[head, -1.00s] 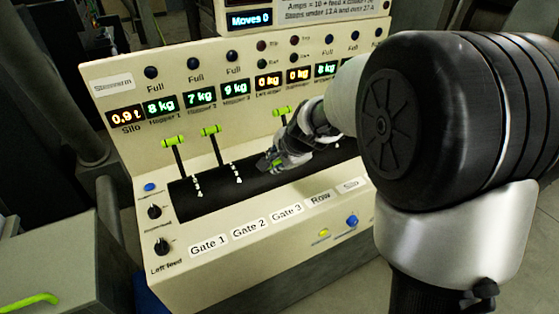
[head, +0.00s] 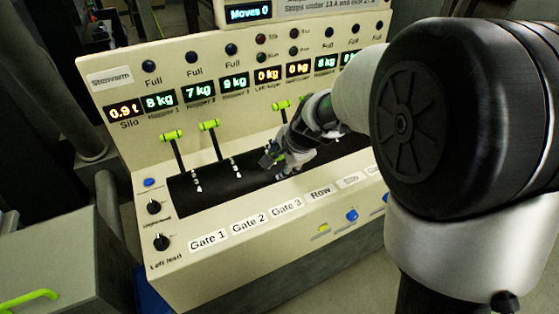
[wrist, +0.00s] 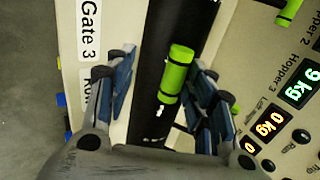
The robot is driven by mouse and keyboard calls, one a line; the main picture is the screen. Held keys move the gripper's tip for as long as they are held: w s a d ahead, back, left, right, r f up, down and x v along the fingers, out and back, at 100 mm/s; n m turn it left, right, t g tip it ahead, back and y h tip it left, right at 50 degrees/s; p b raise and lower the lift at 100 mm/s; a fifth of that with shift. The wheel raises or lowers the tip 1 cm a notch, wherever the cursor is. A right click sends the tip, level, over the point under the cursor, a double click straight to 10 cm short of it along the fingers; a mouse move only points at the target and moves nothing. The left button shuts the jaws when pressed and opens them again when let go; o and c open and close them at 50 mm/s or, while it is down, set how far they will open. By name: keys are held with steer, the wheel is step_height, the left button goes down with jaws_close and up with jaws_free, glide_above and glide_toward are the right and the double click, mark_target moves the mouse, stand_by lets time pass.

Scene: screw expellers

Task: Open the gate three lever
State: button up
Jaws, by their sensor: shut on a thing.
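The gate three lever has a lime-green bar handle, seen in the wrist view (wrist: 176,75) between the fingers of my gripper (wrist: 160,85). My gripper is shut on it. In the head view my gripper (head: 285,160) is over the black slotted strip, and only a bit of green shows at its fingers. The Gate 3 label (head: 287,206) is on the front ledge below, and it also shows at the left of the wrist view (wrist: 90,30). The lever's shaft is mostly hidden.
The gate one lever (head: 172,136) and gate two lever (head: 209,125) stand tilted back to the left of my gripper. Another green lever (head: 281,104) is close behind it. Knobs and buttons line the ledge; lit displays line the panel (head: 233,82).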

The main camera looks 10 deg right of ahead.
steer(key=v, duration=1)
steer(key=shift+s, duration=0.3)
steer(key=shift+d+r, duration=0.15)
steer(key=s+d+n+g+h, duration=0.1)
steer(key=s+d+n+h, duration=0.1)
steer(key=s+n, duration=1.2)
steer(key=s, duration=1.2)
steer(key=shift+s+d+g, duration=0.15)
steer(key=shift+s+g, duration=0.1)
steer(key=shift+g, duration=0.05)
